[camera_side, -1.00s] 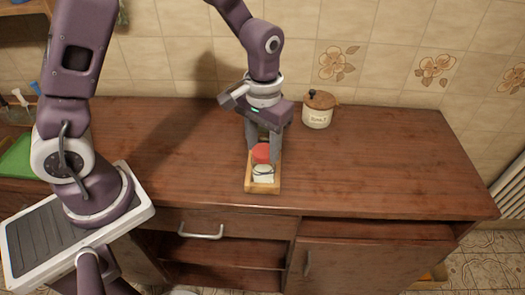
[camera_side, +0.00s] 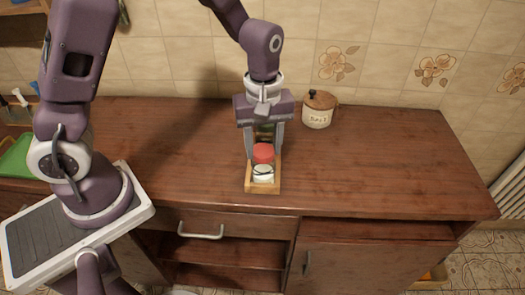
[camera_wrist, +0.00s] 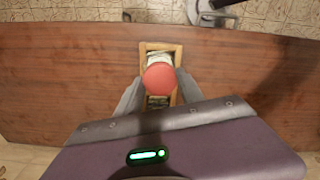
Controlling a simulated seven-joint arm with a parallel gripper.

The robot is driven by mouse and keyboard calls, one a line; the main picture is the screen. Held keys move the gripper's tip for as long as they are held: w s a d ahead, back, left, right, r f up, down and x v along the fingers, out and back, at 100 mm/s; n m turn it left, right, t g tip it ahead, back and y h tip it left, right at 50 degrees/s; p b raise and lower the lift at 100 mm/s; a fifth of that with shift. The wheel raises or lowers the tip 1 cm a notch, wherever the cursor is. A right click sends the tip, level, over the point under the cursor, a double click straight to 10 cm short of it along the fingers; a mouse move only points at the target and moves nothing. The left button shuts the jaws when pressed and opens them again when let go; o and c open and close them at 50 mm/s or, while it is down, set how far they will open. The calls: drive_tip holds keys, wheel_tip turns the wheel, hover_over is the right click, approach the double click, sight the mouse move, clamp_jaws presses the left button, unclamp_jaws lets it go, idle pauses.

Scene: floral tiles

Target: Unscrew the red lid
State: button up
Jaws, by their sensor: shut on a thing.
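The red lid (camera_side: 263,153) tops a small white jar (camera_side: 263,173) that stands in a shallow wooden tray (camera_side: 263,189) on the counter. My gripper (camera_side: 264,155) reaches down from above with its fingers on either side of the lid and is shut on it. In the wrist view the round red lid (camera_wrist: 160,79) sits between the two grey fingertips, with the tray's rim (camera_wrist: 145,57) around it. The jar is mostly hidden under the lid in the wrist view.
A cream canister (camera_side: 318,110) with a brown lid stands at the back, right of my gripper. The brown counter (camera_side: 380,165) is clear to the right and left of the tray. A tiled wall (camera_side: 400,60) closes off the back. A green board (camera_side: 17,156) lies at far left.

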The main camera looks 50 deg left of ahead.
sight(263, 150)
drive_tip(key=n, duration=0.5)
drive_tip(key=n, duration=0.5)
drive_tip(key=o, duration=1.1)
drive_tip(key=shift+r, duration=0.1)
drive_tip(key=shift+r, duration=1.45)
drive_tip(key=shift+o, duration=0.5)
